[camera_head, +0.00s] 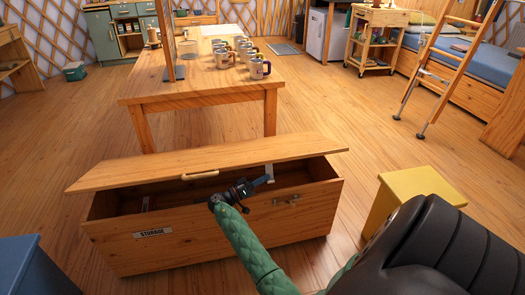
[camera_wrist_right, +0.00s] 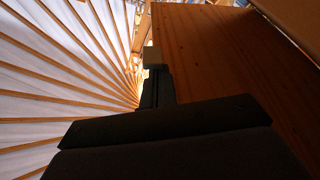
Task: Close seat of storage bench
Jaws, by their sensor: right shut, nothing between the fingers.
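The wooden storage bench (camera_head: 220,230) stands in front of me, marked STORAGE on its front. Its seat lid (camera_head: 140,175) is partly open, with the front edge raised above the box and a dark gap below. The lid has a light handle (camera_head: 200,175), and a latch (camera_head: 288,200) sits on the box front. My right gripper (camera_head: 268,176) is shut and empty at the gap, close under the lid's front edge right of the handle; I cannot tell if it touches. In the right wrist view its fingertips (camera_wrist_right: 152,57) show beside a wooden panel (camera_wrist_right: 215,75). My left gripper is not in view.
A wooden table (camera_head: 200,95) with several mugs (camera_head: 240,55) stands right behind the bench. A yellow stool (camera_head: 410,190) is to the right and a blue box (camera_head: 35,265) to the left. A ladder (camera_head: 440,70) leans at the bed. Floor is clear between.

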